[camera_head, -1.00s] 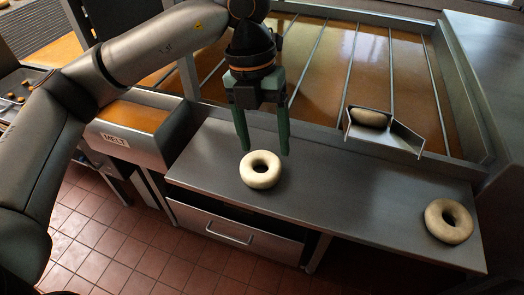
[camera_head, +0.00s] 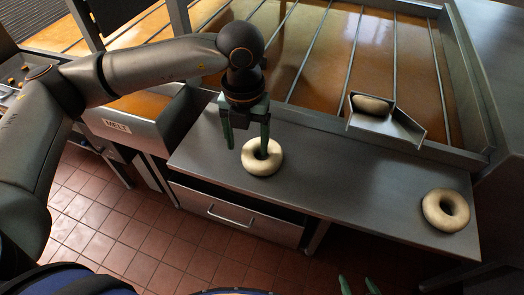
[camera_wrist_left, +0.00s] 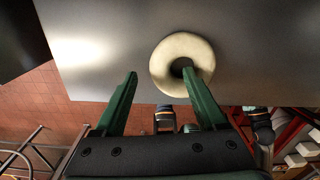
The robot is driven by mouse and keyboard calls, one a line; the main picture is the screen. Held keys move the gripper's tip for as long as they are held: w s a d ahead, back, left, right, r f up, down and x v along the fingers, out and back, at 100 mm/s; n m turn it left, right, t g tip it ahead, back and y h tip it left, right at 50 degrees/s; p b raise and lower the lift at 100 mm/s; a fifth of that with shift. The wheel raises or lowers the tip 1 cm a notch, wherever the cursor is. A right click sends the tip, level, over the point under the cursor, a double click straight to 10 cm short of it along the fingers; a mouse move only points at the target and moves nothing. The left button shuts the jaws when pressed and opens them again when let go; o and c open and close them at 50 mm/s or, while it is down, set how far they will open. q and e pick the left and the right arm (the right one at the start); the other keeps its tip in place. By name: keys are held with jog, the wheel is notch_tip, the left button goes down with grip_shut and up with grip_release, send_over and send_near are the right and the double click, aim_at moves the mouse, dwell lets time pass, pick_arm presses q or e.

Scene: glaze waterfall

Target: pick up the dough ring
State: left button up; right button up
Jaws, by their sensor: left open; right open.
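A pale dough ring (camera_head: 262,168) lies flat on the steel counter. My left gripper (camera_head: 246,142) is open above it, fingers pointing down. One finger appears over the ring's hole and the other outside its left side. In the left wrist view the ring (camera_wrist_left: 196,46) lies ahead, with the right fingertip at its hole and the left fingertip clear of it; contact cannot be told. A second dough ring (camera_head: 435,212) lies at the counter's right end. My right gripper (camera_head: 358,286) shows only as two separated green fingertips at the bottom edge.
The steel counter (camera_head: 330,185) is clear between the rings. A metal chute (camera_head: 408,134) holding a pale dough piece (camera_head: 371,105) stands behind it. A barred amber surface (camera_head: 320,60) lies beyond. A trough labelled MELT (camera_head: 117,126) is at left.

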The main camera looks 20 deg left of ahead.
pick_arm(q)
jog(key=shift+f, duration=1.05)
grip_shut()
